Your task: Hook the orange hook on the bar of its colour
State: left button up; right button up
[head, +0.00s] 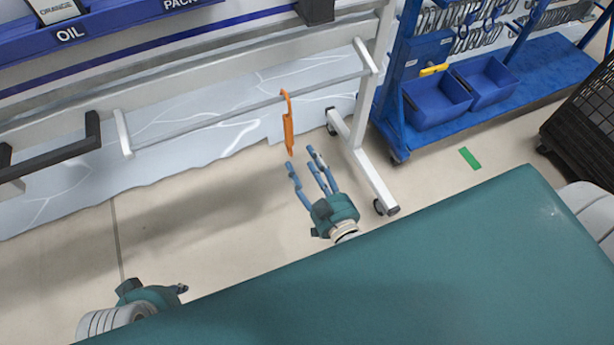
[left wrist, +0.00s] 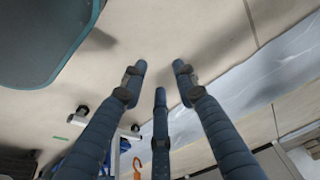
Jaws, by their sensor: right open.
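The orange hook (head: 288,125) is upright, with its curved top at the thin light grey bar (head: 210,118) between two white brackets. It appears to hang from that bar. My right gripper (head: 303,162) is open and empty, its blue fingers just below and right of the hook's lower end, seemingly apart from it. The orange hook (left wrist: 137,168) also shows small at that view's bottom edge.
A black bar bracket (head: 92,132) juts out at the left, and another dark bracket (head: 316,10) at the top. A white wheeled stand leg (head: 372,175) is right of my right gripper. A blue rack with bins (head: 437,101) and a black crate (head: 585,115) stand at the right.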

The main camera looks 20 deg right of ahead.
aim_at(292, 132)
jog(key=shift+t, duration=0.3)
jog(key=w, duration=0.3)
jog(key=w+r+b, duration=0.1)
jog(key=w, duration=0.2)
jog(key=shift+d+r, duration=0.15)
jog(key=shift+d, duration=0.05)
jog(key=w+b, duration=0.1)
jog(key=w, duration=0.4)
jog(key=shift+a, duration=0.1)
pick_arm(q)
jog(key=w+d+r+t, duration=0.2)
jog(key=w+t, duration=0.1)
jog(key=w, duration=0.4)
jog(key=shift+d+r+t+h, duration=0.2)
jog(key=shift+r+t+h, duration=0.1)
jog(key=shift+t+h, duration=0.1)
jog(key=shift+w, duration=0.1)
pick_arm(e)
grip_shut()
